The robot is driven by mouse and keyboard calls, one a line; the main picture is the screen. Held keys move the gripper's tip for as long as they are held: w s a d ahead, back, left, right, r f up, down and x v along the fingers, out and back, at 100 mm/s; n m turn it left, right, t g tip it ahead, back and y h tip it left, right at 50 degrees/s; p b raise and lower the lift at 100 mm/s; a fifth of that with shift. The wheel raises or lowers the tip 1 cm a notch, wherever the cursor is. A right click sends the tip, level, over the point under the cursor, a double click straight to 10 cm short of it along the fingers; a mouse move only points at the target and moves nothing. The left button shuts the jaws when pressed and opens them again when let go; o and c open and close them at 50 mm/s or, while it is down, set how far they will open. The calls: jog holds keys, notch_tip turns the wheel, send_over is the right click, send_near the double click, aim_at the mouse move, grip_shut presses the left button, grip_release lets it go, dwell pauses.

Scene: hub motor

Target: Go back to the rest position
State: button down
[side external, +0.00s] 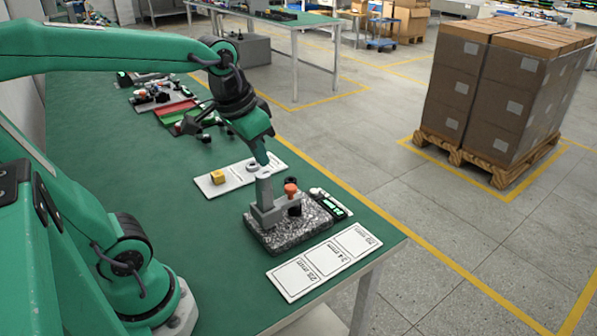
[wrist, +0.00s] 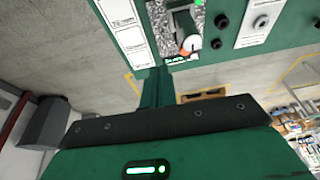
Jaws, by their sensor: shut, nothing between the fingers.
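My gripper (side external: 262,158) points down, its fingers together and empty. Its tip is just above or behind the top of a grey upright post (side external: 264,190); I cannot tell whether they touch. The post stands on a speckled stone base (side external: 290,236), with an orange-topped part (side external: 291,188) and a dark cylinder beside it. In the wrist view the closed fingers (wrist: 154,80) stick up from the dark bar of my gripper, and the orange and white part (wrist: 190,44) shows just beyond them.
A white card with mm labels (side external: 325,262) lies along the table's front edge. A white strip (side external: 240,175) behind the base carries a yellow block (side external: 217,177) and rings. A red and green tray (side external: 178,113) lies further back. The green table's left middle (side external: 120,165) is clear.

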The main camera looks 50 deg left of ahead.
jog(key=shift+t, duration=0.9)
jog(key=shift+s+d+f, duration=0.15)
jog(key=shift+s+d, duration=0.15)
jog(key=shift+s, duration=0.6)
jog(key=shift+s+d+f, duration=0.1)
jog(key=shift+s+d, duration=0.25)
jog(key=shift+s, duration=0.55)
jog(key=shift+s+d+f, duration=0.15)
jog(key=shift+s+d, duration=0.15)
jog(key=shift+s, duration=0.6)
